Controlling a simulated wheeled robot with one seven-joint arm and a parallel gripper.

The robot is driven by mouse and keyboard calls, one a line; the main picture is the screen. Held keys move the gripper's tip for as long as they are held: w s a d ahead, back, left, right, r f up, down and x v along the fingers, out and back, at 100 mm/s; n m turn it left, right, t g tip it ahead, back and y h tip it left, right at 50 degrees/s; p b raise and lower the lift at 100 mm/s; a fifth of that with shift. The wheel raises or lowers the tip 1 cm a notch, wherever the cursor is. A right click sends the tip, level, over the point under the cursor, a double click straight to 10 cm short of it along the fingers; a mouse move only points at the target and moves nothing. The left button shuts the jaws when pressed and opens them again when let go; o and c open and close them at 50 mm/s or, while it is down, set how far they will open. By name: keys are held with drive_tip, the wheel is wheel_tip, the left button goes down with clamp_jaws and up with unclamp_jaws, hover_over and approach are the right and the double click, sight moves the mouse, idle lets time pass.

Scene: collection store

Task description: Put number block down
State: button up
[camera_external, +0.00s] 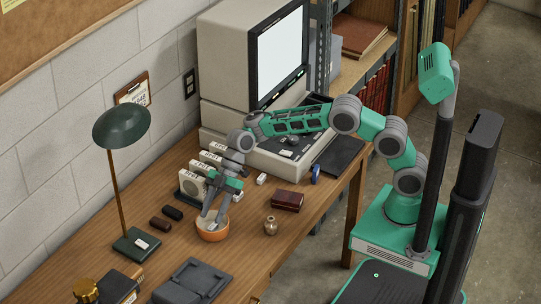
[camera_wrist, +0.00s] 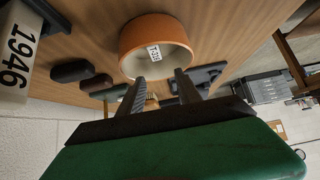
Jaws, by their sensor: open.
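A small white piece with dark digits (camera_wrist: 154,53) shows inside the orange bowl (camera_wrist: 133,34), against its pale inner wall; I cannot tell if it is a loose block or a tag. The bowl (camera_external: 213,237) stands on the wooden desk in the external view. My gripper (camera_wrist: 160,76) points at the bowl with its two fingers apart and nothing between them. In the external view my gripper (camera_external: 212,217) is right over the bowl's opening, and its fingers partly hide the inside.
Several white numbered blocks (camera_external: 191,184) stand behind the bowl. Two dark small items (camera_external: 160,224) lie left of it. A green lamp (camera_external: 122,130) and an old computer (camera_external: 250,55) rise behind.

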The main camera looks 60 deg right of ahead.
wheel_tip(320, 180, up, 5)
drive_tip(key=shift+f+p, duration=0.15)
drive_tip(key=shift+p, duration=0.95)
drive_tip(key=s+d+r+m+t+h+p, duration=0.15)
drive_tip(key=d+r+m, duration=0.3)
drive_tip(key=d, duration=0.55)
drive_tip(key=s+d+r+m+t+h+p, duration=0.1)
drive_tip(key=s+d+r+m+t+h, duration=0.25)
drive_tip(key=d, duration=0.65)
drive_tip(key=s+d+m+g+h+p, duration=0.1)
drive_tip(key=s+d+m+h, duration=0.3)
drive_tip(key=s+d+m, duration=0.6)
drive_tip(key=s+d+p, duration=0.1)
drive_tip(key=s+d, duration=0.6)
drive_tip(key=d, duration=0.2)
drive_tip(key=shift+s+f+g, duration=0.2)
drive_tip(key=shift+f+g, duration=0.15)
drive_tip(key=shift+g, duration=0.05)
